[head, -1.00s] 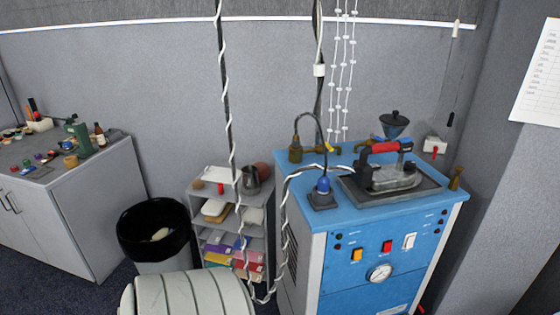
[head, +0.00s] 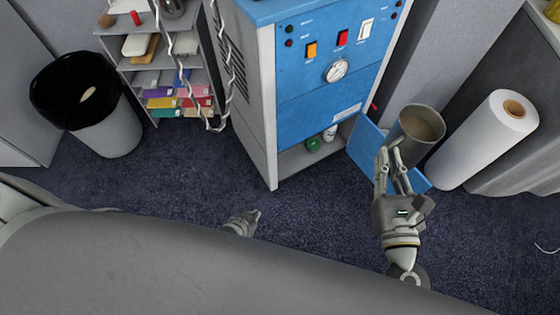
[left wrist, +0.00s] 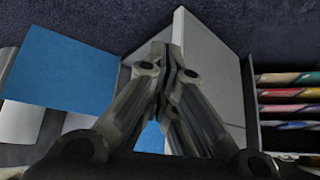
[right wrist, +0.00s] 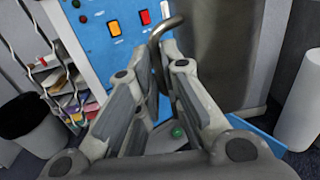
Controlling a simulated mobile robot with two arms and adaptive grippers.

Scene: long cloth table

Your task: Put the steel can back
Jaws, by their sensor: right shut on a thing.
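The steel can (head: 408,122), a grey open-topped vessel with brownish insides, is held off the floor at the right of the head view. My right gripper (head: 391,150) is shut on its handle. In the right wrist view the can (right wrist: 215,60) fills the upper right, with its curved handle (right wrist: 157,32) between the fingertips (right wrist: 160,55). My left gripper (head: 254,213) is low in the middle of the head view, far left of the can. In the left wrist view its fingers (left wrist: 168,62) meet, shut and empty.
The blue machine (head: 315,95) has an open lower compartment with a green item (head: 313,144) and a white bottle (head: 330,133). Its blue door (head: 367,150) stands open beside the can. A white roll (head: 480,145) stands right. A black-lined bin (head: 105,125) and shelf (head: 135,65) stand left. Carpet between is clear.

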